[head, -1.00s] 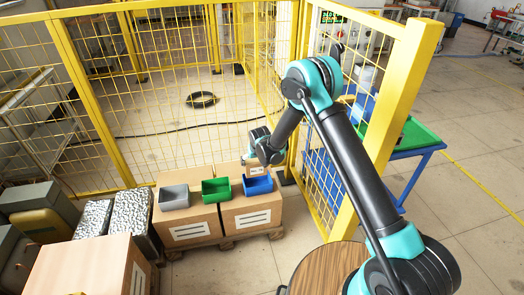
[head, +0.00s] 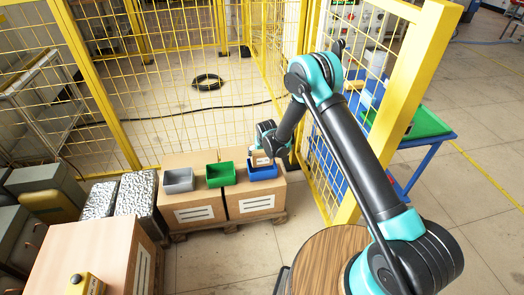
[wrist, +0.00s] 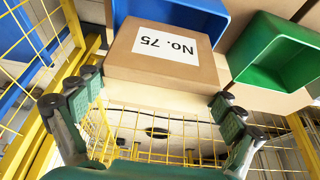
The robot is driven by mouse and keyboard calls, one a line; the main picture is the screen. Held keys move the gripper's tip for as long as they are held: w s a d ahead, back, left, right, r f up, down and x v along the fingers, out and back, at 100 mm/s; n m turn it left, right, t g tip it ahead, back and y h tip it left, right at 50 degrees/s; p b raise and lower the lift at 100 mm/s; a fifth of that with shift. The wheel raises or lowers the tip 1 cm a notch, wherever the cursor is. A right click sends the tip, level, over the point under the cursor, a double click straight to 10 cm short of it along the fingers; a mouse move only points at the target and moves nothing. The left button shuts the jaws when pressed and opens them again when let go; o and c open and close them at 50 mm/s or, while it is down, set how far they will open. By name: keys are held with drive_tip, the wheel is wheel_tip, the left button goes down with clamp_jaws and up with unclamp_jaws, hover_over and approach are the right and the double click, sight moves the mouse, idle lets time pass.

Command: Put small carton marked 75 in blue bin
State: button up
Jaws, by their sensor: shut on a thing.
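The small carton (wrist: 140,68) is tan with a white label reading "No. 75", upside down in the wrist view. My gripper (wrist: 156,88) is shut on it, with a finger at each side. In the head view the carton (head: 262,160) is at the end of my gripper (head: 266,154), just above the blue bin (head: 263,174). The blue bin (wrist: 188,10) shows behind the carton in the wrist view, partly hidden by it. I cannot tell whether the carton's underside is inside the rim.
A green bin (head: 220,175) and a grey bin (head: 178,181) stand left of the blue bin on large cardboard boxes (head: 255,203). Yellow mesh fencing (head: 190,60) stands behind and to the right. Silver cases (head: 136,196) and another box (head: 90,250) are at the left.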

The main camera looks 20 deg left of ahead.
drive_tip(key=shift+f, duration=1.55)
drive_tip(key=o, duration=1.1)
drive_tip(key=v, duration=1.2)
